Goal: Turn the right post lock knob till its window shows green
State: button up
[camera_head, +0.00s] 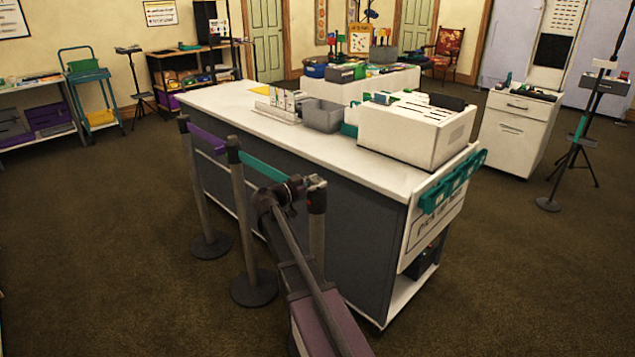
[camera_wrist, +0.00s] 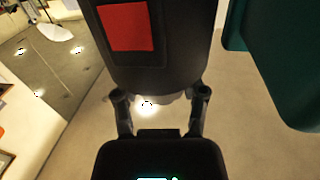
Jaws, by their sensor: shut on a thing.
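The right post (camera_head: 317,232) stands by the counter's front left corner, partly behind my arm. Its dark head (camera_wrist: 160,65) fills the top of the wrist view, with a red window (camera_wrist: 130,26) on its face. My gripper (camera_head: 304,186) is at this head in the head view. In the wrist view, its two fingers (camera_wrist: 160,97) are closed on the lock knob (camera_wrist: 148,103) under the head.
A teal belt (camera_head: 264,167) runs from the middle post (camera_head: 242,200) toward the right post. A purple belt (camera_head: 207,140) joins the left post (camera_head: 198,190). The white counter (camera_head: 225,97) stands close behind the posts. Open carpet (camera_head: 130,250) lies to the left.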

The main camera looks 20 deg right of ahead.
jog(key=shift+n+t, duration=0.3)
jog(key=shift+t, duration=0.2)
jog(key=shift+s+n+t+y, duration=0.15)
jog(key=shift+n+t+y, duration=0.95)
jog(key=shift+n+t, duration=0.95)
jog(key=n+t+y, duration=0.1)
jog(key=t+y, duration=0.1)
jog(key=n+t+y, duration=0.2)
jog(key=t, duration=0.1)
jog(key=shift+n+t, duration=0.25)
jog(key=shift+t, duration=0.1)
jog(key=shift+w+n+t+y, duration=0.2)
jog(key=shift+n+t+y, duration=1.15)
jog(key=shift+y, duration=0.85)
jog(key=shift+n+t+y, duration=0.25)
jog(key=shift+n+y, duration=0.6)
jog(key=shift+y, duration=0.15)
jog(key=shift+w+n+y, duration=0.1)
jog(key=shift+n+y, duration=0.7)
jog(key=shift+y, duration=0.4)
jog(key=shift+n+t+y, duration=0.3)
jog(key=shift+n+y, duration=0.8)
jog(key=shift+y, duration=1.1)
